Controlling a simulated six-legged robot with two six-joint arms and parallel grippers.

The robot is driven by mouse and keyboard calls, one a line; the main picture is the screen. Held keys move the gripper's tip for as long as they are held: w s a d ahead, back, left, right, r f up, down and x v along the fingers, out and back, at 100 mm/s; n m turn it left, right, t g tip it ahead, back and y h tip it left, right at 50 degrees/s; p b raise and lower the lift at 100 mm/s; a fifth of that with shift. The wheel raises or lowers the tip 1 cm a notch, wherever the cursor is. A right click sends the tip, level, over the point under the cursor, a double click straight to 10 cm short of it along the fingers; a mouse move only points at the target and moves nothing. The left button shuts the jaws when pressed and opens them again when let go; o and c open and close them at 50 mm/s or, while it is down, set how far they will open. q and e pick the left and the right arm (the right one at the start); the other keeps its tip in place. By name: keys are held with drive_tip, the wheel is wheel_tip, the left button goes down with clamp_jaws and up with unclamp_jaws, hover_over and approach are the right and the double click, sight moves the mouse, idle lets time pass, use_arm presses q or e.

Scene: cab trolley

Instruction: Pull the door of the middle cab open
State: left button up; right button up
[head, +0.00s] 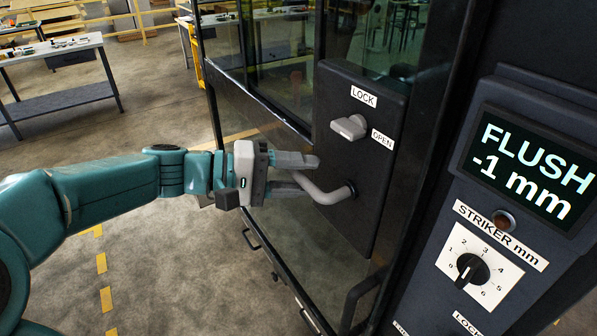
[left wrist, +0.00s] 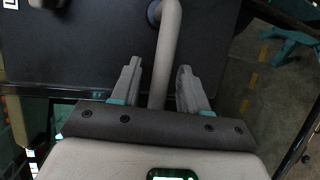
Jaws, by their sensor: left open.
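The cab door (head: 290,235) is a dark-framed glass panel; it looks shut against the post. Its grey bent handle (head: 325,194) comes out of a black lock plate (head: 372,190). My left gripper (head: 306,174) is at the handle with its fingers apart. In the left wrist view the handle bar (left wrist: 167,55) runs between the two fingers (left wrist: 157,88), with a gap visible on each side. A grey knob (head: 349,127) sits above the handle, between the labels LOCK and OPEN. My right gripper is not in view.
A dark panel at the right has a display (head: 528,165) reading FLUSH -1 mm and a STRIKER mm dial (head: 472,269). A grey table (head: 60,50) stands far left. The floor left of the door is open, with yellow dashes.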

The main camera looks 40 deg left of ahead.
use_arm(q)
drive_tip(key=shift+d, duration=0.1)
clamp_jaws()
drive_tip(key=shift+f+n+b, duration=0.3)
drive_tip(key=shift+f+b, duration=0.15)
drive_tip(key=shift+b, duration=0.4)
wheel_tip(320, 180, down, 2)
drive_tip(key=n+h+b, duration=0.1)
drive_tip(key=n+b, duration=0.1)
drive_tip(key=b, duration=0.2)
drive_tip(key=shift+d+t, duration=0.15)
drive_tip(key=shift+t, duration=0.15)
drive_tip(key=n+b, duration=0.1)
drive_tip(key=f+n+b, duration=0.1)
drive_tip(key=d+n+t+h+b, duration=0.1)
drive_tip(key=n, duration=0.1)
drive_tip(key=shift+s+f, duration=0.25)
drive_tip(key=shift+s, duration=0.05)
drive_tip(key=shift+b, duration=0.3)
